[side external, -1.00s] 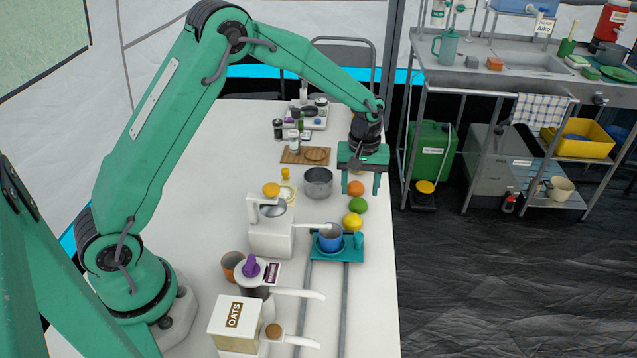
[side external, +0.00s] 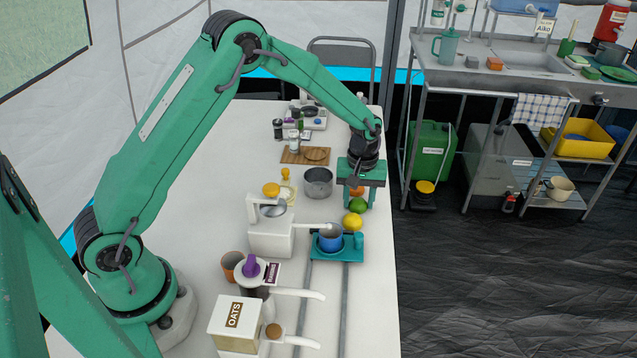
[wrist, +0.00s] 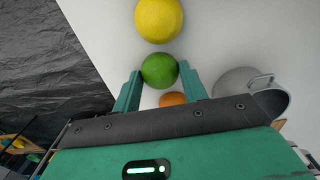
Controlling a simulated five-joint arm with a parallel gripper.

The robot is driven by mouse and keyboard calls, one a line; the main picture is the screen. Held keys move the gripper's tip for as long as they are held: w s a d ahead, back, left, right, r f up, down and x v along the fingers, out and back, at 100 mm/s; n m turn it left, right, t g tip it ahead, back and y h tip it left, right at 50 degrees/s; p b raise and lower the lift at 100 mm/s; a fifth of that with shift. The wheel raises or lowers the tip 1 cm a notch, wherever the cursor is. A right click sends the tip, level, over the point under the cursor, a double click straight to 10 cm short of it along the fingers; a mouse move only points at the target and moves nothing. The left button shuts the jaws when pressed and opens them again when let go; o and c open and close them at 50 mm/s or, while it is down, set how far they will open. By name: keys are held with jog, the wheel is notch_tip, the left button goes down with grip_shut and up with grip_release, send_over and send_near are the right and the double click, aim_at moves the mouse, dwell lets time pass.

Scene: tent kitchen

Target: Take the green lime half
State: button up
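The green lime half (side external: 357,205) lies on the white table between an orange fruit and a yellow lemon. From above in the wrist view (wrist: 159,70) it looks round; any cut face is hidden. My gripper (side external: 358,200) is low over it, pointing down. Nothing is held.
The lemon (side external: 352,222) is close in front of the lime. The orange (wrist: 172,99) is just behind it, partly hidden by my gripper. A grey pot (side external: 318,183) stands to the left.

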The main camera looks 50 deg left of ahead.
aim_at(359, 202)
jog(key=shift+r, duration=0.15)
notch_tip(359, 202, up, 9)
jog(key=shift+f, duration=0.1)
dwell(1.1)
